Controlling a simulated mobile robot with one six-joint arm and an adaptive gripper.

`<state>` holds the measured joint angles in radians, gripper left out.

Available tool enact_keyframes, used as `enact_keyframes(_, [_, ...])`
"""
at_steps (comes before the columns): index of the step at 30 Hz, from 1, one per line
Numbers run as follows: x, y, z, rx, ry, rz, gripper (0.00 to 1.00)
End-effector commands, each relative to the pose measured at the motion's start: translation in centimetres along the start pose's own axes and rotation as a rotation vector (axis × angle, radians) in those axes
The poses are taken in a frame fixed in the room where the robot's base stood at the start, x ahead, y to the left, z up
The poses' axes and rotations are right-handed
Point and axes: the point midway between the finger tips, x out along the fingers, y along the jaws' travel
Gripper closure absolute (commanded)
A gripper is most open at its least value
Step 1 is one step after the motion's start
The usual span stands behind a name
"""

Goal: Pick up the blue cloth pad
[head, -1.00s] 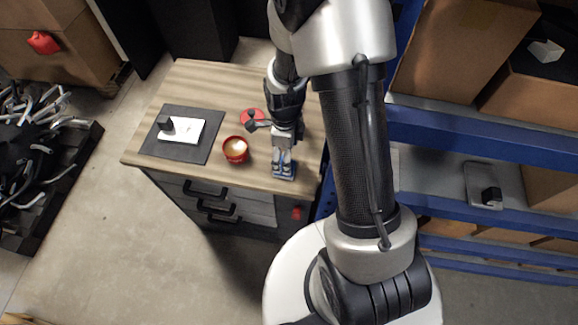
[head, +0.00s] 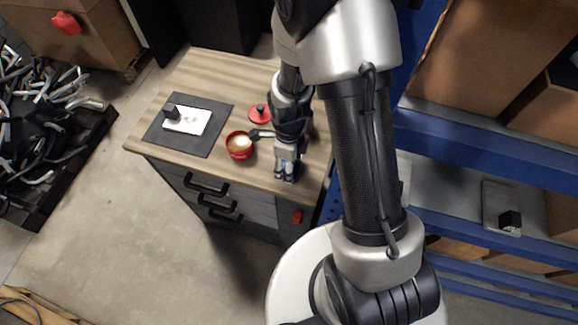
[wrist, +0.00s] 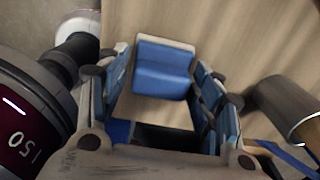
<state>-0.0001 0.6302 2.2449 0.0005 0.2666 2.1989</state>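The blue cloth pad (wrist: 163,75) shows in the wrist view as a small blue block with a pale upper edge. It lies on the wood-grain tabletop between my gripper's fingers. My gripper (wrist: 165,92) is open, with blue-faced fingers to the left and right of the pad. The gaps are narrow, and I cannot tell whether either side touches it. In the head view my gripper (head: 287,176) points down near the front right edge of the wooden cabinet top (head: 215,70). Only bits of blue show there, and the arm hides most of the pad.
A red bowl (head: 239,150) with pale contents stands left of my gripper. A dark handle (head: 262,134) and a red lid (head: 259,114) are close behind. Blue shelving (head: 480,140) stands to the right.

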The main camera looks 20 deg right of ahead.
Motion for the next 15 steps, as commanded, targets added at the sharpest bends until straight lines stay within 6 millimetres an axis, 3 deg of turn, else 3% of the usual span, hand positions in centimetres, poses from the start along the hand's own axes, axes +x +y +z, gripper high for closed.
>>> enact_keyframes(15, [0.0, -0.02, 0.0, 0.0, 0.0, 0.0, 0.74])
